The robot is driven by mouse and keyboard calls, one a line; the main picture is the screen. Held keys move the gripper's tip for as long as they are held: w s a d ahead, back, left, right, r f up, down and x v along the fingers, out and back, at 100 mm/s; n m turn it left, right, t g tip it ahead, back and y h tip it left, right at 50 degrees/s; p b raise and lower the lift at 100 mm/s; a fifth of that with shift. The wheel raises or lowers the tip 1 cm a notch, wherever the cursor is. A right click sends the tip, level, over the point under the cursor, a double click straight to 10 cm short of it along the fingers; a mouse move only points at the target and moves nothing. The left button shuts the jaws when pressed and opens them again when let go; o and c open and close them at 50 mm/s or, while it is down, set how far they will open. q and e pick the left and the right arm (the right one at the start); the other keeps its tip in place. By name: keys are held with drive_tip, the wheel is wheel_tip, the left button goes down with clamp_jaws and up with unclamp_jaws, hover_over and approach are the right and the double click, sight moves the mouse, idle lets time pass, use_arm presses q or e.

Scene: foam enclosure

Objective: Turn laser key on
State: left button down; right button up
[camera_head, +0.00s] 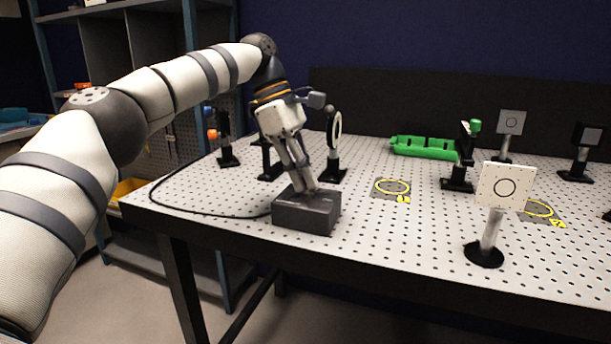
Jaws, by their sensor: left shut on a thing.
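A dark grey box (306,214) sits on the perforated white table near its front left edge, with a black cable running from its left side. My left gripper (304,189) points down at the top of this box, with its fingers close together. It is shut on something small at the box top. The fingers hide that small thing, so I cannot make out the laser key itself or which way it is turned. My right gripper is not in view.
The optical table (380,235) carries several posts with mounts behind and right of the box. A white target card (505,187) stands at the front right. A green holder (423,147) lies at the back. Two yellow rings (392,186) mark the surface. Shelves stand at the left.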

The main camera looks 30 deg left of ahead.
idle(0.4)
use_arm(q)
drive_tip(key=c, duration=1.7)
unclamp_jaws()
